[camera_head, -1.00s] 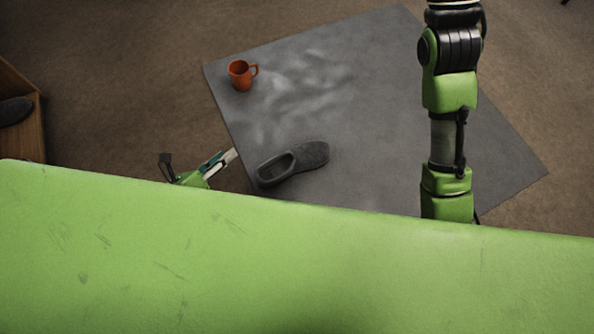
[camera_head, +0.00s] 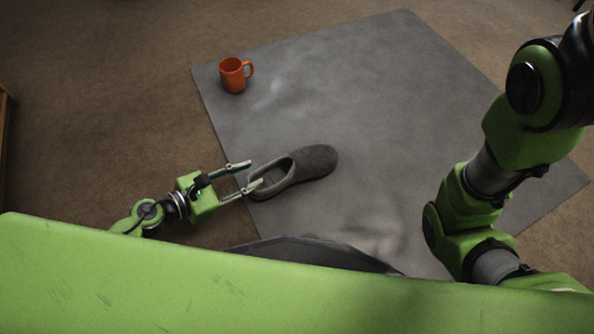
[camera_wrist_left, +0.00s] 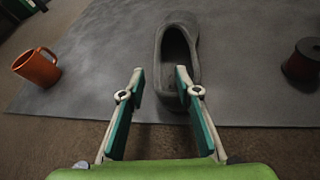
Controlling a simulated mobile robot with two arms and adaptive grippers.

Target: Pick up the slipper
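A dark grey slipper (camera_head: 312,162) lies on the grey mat (camera_head: 390,110) near its left edge, its open heel end toward my left gripper. My left gripper (camera_head: 256,174) is open, its two fingers apart at the slipper's heel end. In the left wrist view the slipper (camera_wrist_left: 178,45) lies ahead of the open fingers (camera_wrist_left: 159,72), with the right finger over or beside the heel edge; I cannot tell if it touches. Nothing is held between the fingers. My right arm is at the right of the head view, and its gripper is not in view.
An orange mug (camera_head: 233,76) stands on the mat's far left corner. It also shows in the left wrist view (camera_wrist_left: 37,68). A dark red and black object (camera_wrist_left: 303,62) is at the right of that view. Brown carpet surrounds the mat. The mat's middle is clear.

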